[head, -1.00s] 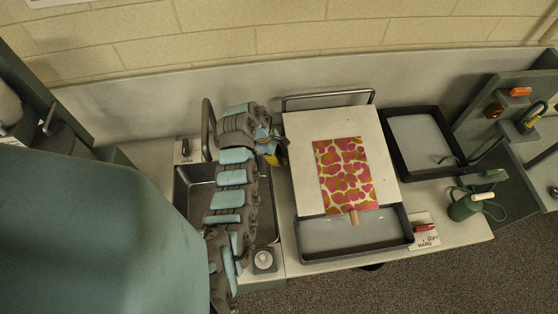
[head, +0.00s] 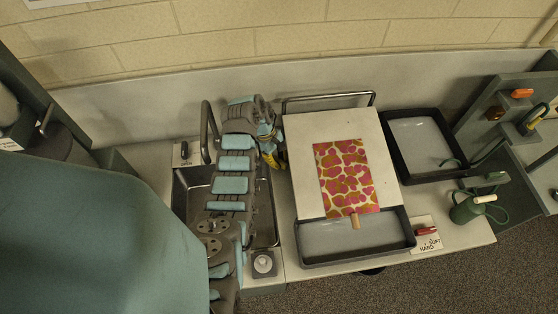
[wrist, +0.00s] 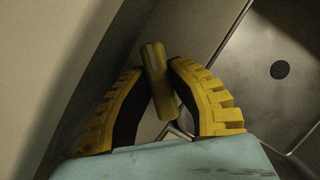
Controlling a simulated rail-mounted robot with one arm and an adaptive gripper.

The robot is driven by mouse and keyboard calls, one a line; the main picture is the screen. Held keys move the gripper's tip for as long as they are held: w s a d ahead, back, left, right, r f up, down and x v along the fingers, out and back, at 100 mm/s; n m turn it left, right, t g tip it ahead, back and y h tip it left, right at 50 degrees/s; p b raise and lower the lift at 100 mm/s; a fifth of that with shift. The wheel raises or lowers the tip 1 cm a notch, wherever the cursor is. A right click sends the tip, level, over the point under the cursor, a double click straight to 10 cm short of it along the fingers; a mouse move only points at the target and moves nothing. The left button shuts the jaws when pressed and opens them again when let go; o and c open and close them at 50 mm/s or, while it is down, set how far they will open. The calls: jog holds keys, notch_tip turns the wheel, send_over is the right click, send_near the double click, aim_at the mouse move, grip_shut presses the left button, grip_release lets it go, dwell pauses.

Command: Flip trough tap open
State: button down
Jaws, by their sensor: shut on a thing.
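The steel trough (head: 200,182) is sunk in the counter at centre left, partly hidden by my arm. A bent metal spout (head: 207,125) stands at its back. A small dark lever (head: 184,150) stands beside a label reading OPEN, left of the spout. My gripper (head: 273,158) points down near the trough's back right corner; its tips are hard to make out there. In the wrist view my gripper (wrist: 158,88) has its yellow fingers closed on an olive-yellow bar (wrist: 157,75). I cannot tell whether this bar is the tap's handle. The trough's drain (wrist: 280,69) shows beyond.
A pale board (head: 300,150) with a patterned sheet (head: 345,178) lies right of my gripper. A dark tray (head: 310,262) is in front of it, and another dark tray (head: 393,165) is farther right. A round knob (head: 263,263) sits at the trough's front.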

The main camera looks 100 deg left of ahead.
jog(key=shift+f, duration=0.1)
jog(key=c, duration=1)
grip_release()
jog(key=shift+o, duration=0.2)
jog(key=v, duration=0.2)
jog(key=shift+s+r, duration=0.1)
jog(key=shift+r, duration=0.3)
jog(key=shift+s, duration=0.1)
jog(key=shift+r, duration=0.1)
